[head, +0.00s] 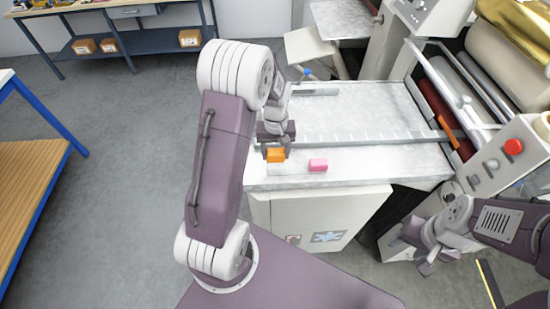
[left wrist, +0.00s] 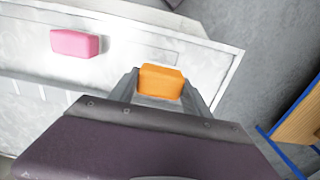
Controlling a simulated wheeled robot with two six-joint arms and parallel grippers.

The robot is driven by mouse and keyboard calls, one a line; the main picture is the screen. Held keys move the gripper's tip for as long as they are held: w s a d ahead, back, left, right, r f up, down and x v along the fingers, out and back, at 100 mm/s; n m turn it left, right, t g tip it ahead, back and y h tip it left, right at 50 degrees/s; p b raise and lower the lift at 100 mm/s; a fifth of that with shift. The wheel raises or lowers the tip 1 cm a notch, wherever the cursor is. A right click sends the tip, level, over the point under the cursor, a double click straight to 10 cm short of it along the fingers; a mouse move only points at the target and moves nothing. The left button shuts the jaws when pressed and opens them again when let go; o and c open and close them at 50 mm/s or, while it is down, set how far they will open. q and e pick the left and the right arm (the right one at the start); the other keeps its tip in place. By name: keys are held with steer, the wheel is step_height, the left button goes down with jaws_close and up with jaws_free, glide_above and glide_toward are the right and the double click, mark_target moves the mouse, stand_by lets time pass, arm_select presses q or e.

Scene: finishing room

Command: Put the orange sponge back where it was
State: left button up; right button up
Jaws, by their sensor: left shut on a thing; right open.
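The orange sponge (head: 276,155) is a small block at the front left of the machine's pale metal bed (head: 370,160). My left gripper (head: 275,148) is shut on it. In the left wrist view the orange sponge (left wrist: 161,81) sits between the two fingers (left wrist: 165,92). I cannot tell whether it touches the surface below. A pink sponge (head: 318,165) lies on the bed just to its right, apart from it; it also shows in the left wrist view (left wrist: 75,44). My right gripper (head: 430,258) is open and empty at the lower right, away from the bed.
The machine's rollers and side panel with a red button (head: 513,147) stand at the right. A ruled bar (head: 370,138) crosses the bed behind the sponges. A white cabinet (head: 320,215) is below the bed. A workbench (head: 110,8) stands at the back left. Bed right of the pink sponge is clear.

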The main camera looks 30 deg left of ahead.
mark_target(276, 160)
arm_select(q)
steer(key=shift+f, duration=0.1)
step_height(276, 160, down, 4)
steer(key=shift+d+r+p, duration=0.15)
steer(key=shift+r+p, duration=0.1)
steer(key=shift+p, duration=0.2)
steer(key=shift+f, duration=0.25)
steer(key=shift+f, duration=0.1)
steer(key=o, duration=1.2)
